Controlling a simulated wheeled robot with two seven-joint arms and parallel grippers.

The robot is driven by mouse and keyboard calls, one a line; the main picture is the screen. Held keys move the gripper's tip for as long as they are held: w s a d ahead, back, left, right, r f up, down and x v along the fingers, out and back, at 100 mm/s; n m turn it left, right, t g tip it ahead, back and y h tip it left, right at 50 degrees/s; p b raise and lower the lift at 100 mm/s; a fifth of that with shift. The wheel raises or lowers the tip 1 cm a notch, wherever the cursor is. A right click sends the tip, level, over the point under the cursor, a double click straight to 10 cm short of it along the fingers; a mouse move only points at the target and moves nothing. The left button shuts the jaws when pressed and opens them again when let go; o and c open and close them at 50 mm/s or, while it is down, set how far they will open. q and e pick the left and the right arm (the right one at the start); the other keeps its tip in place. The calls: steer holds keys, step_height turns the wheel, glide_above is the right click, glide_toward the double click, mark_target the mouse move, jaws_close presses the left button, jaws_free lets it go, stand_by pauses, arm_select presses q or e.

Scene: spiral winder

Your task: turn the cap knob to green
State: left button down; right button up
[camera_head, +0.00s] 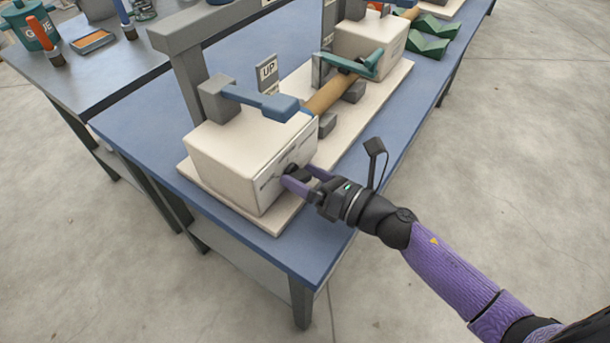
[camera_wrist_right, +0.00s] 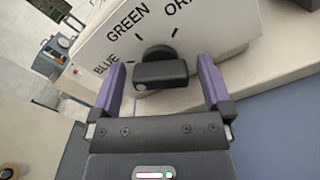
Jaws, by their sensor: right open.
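The black cap knob (camera_wrist_right: 160,72) sits on the white end face of the winder box (camera_head: 240,150). In the right wrist view the face is lettered BLUE, GREEN and a cut-off word starting OR, with short tick marks. GREEN is above and left of the knob. Which mark the knob points to I cannot tell. My right gripper (camera_wrist_right: 162,80) is open, its two purple fingers on either side of the knob with gaps visible. In the head view the right gripper (camera_head: 303,177) is at the box's end face, and the knob is small and partly hidden there. My left gripper is out of view.
The winder's white base board (camera_head: 345,120) lies on a blue table (camera_head: 140,125). A blue lever (camera_head: 262,102), a brown roller (camera_head: 330,95) and an UP sign (camera_head: 267,72) are above or beside the box. A second bench (camera_head: 85,75) holds a glue pot (camera_head: 32,32). Floor is open at right.

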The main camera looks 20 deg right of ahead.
steer(key=c, duration=1.2)
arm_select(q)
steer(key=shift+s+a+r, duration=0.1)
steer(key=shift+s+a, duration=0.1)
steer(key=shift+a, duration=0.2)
arm_select(e)
steer(key=shift+o, duration=0.2)
